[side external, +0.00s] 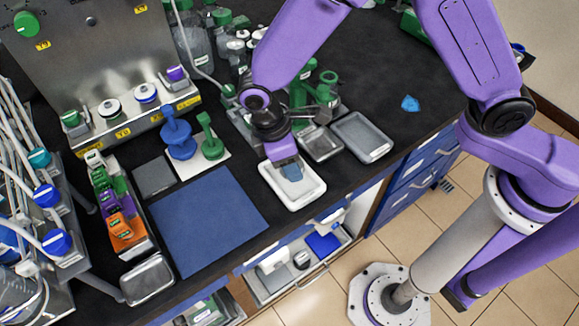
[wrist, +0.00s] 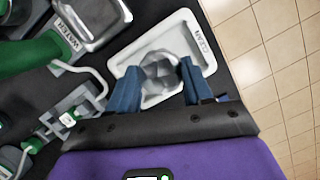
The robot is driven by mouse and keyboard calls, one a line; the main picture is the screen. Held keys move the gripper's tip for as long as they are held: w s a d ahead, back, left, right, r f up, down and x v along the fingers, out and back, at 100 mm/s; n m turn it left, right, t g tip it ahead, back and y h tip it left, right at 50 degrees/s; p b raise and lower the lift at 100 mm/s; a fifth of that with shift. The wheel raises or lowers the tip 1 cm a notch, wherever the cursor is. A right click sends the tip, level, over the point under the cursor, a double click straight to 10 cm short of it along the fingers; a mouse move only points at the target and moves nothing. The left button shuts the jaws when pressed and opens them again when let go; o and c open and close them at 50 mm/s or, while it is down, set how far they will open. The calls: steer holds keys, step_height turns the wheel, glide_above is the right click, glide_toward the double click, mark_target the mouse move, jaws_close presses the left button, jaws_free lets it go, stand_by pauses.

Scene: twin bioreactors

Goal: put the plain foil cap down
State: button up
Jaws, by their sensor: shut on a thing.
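The foil cap (wrist: 162,72) is a silvery, crumpled, faceted piece between my fingertips in the wrist view. My gripper (wrist: 159,75) is shut on it, with one blue finger on each side. No mark shows on the part of the foil that I can see. Behind it is a white tray (wrist: 190,22) labelled CLEAN. In the side external view my gripper (side external: 291,171) points down over this white tray (side external: 305,196), near its far half. The cap is hidden by the fingers there. I cannot tell whether it touches the tray floor.
A grey tray (side external: 362,137) and a smaller metal tray (side external: 321,144) stand close behind the white tray. Green-topped fittings (side external: 325,85) crowd behind my gripper. A blue mat (side external: 208,218) lies clear to the left. The counter's front edge is close to the white tray.

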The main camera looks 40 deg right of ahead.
steer(key=shift+f, duration=1.6)
steer(key=shift+f, duration=0.15)
steer(key=o, duration=1)
steer(key=v, duration=1.2)
steer(key=shift+d+r, duration=0.1)
steer(key=shift+r, duration=0.15)
